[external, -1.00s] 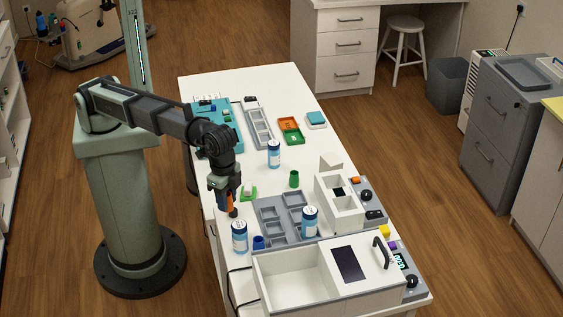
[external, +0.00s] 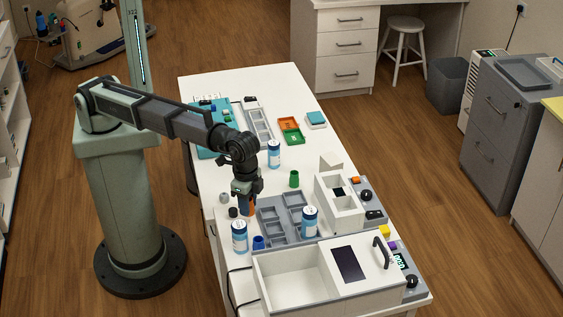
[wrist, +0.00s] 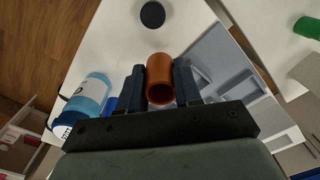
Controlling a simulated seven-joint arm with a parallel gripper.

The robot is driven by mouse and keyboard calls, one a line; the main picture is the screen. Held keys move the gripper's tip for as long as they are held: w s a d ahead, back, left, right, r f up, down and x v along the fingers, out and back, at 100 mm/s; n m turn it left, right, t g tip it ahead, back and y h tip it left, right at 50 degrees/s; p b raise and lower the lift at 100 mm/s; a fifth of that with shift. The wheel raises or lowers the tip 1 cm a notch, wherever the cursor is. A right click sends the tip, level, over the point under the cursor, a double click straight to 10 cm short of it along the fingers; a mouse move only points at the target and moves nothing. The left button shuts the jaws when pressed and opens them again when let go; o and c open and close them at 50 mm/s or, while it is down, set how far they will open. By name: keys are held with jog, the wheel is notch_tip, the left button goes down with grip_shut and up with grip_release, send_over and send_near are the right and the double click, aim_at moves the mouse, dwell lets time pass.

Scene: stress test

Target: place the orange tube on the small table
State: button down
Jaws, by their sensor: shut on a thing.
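The orange tube (external: 249,210) is held upright between the fingers of my gripper (external: 248,202), near the left edge of the grey compartment tray (external: 275,238). In the wrist view the orange tube (wrist: 160,68) shows its open end between the two dark fingers of my gripper (wrist: 160,85). Whether its lower end touches the surface is hidden. I cannot make out which thing is the small table; the long white table (external: 225,88) is the main work surface, and a small white stool (external: 405,24) stands far behind.
Blue-and-white bottles stand near the tray, one at its left (external: 239,237) and one at its right (external: 310,222). A blue cup (external: 258,242), a black round piece (external: 233,212) and a green cylinder (external: 294,179) are nearby. A large white open box (external: 290,278) fills the front.

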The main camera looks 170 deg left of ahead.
jog(key=shift+f, duration=1.45)
jog(key=shift+f, duration=0.1)
jog(key=c, duration=0.8)
grip_release()
notch_tip(320, 180, up, 12)
jog(key=shift+r, duration=0.1)
